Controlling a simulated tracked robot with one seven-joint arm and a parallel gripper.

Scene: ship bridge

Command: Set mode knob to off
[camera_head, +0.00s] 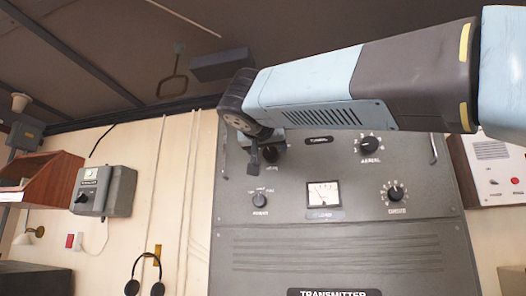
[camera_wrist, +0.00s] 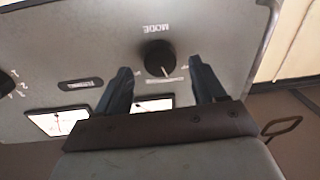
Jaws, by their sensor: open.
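The mode knob (camera_wrist: 159,57) is a round black knob with a pale pointer line, on the grey panel of the transmitter. In the wrist view its MODE label reads upside down and the pointer line aims down and slightly right; the position markings are too blurred to read. My gripper (camera_wrist: 160,68) is open, with one finger on each side of the knob. I cannot tell whether either finger touches it. In the head view the mode knob (camera_head: 271,154) is partly hidden behind my gripper (camera_head: 254,165) at the panel's upper left.
A grey box (camera_head: 104,191) and headphones (camera_head: 146,277) are on the wall at left.

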